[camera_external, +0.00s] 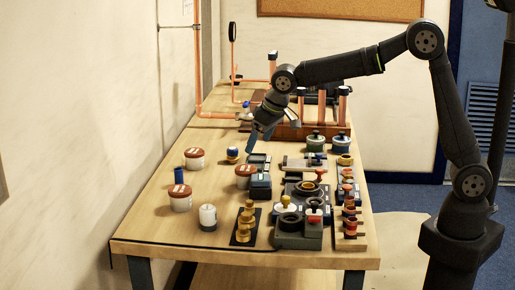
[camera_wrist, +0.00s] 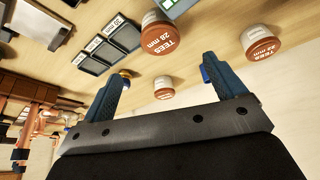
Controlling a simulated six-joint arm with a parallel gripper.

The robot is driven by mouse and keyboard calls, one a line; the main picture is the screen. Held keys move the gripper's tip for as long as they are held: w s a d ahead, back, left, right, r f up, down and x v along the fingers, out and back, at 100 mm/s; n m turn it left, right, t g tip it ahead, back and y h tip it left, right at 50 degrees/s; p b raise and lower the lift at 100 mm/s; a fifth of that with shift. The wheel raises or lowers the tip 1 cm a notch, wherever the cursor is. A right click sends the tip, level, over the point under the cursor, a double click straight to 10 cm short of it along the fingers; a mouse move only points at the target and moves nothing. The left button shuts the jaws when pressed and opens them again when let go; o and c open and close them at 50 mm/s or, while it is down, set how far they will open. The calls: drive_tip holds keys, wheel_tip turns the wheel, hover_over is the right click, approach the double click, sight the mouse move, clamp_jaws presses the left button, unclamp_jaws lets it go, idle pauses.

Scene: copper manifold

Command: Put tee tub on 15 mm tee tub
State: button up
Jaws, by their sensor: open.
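Three white tubs with red-brown lids stand apart on the table: a back-left tub (camera_external: 194,158), a front-left tub (camera_external: 180,199) and a middle tub (camera_external: 244,177). In the wrist view one tub (camera_wrist: 160,36) reads TEES, seemingly 28 mm, and another (camera_wrist: 260,44) reads TEES, seemingly 22 mm. A smaller-looking tub (camera_wrist: 164,89) shows between my fingers, its size label unreadable. My gripper (camera_external: 251,143) is open and empty above the table, behind the middle tub; its blue fingers also show in the wrist view (camera_wrist: 165,85).
Dark labelled trays (camera_wrist: 111,45) lie beside one tub. A blue cylinder (camera_external: 179,177), a white jar (camera_external: 208,217) and brass fittings (camera_external: 246,222) stand nearby. Copper pipework (camera_external: 300,130) rises at the back. Bare table lies between the left tubs and the middle tub.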

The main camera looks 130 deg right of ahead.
drive_tip(key=m+t+y, duration=0.9)
drive_tip(key=m+t, duration=0.2)
drive_tip(key=m, duration=0.7)
approach(245, 169)
drive_tip(key=shift+x, duration=3.7)
drive_tip(key=shift+f, duration=0.1)
drive_tip(key=c, duration=1.3)
drive_tip(key=shift+d, duration=0.1)
drive_tip(key=shift+c, duration=1.1)
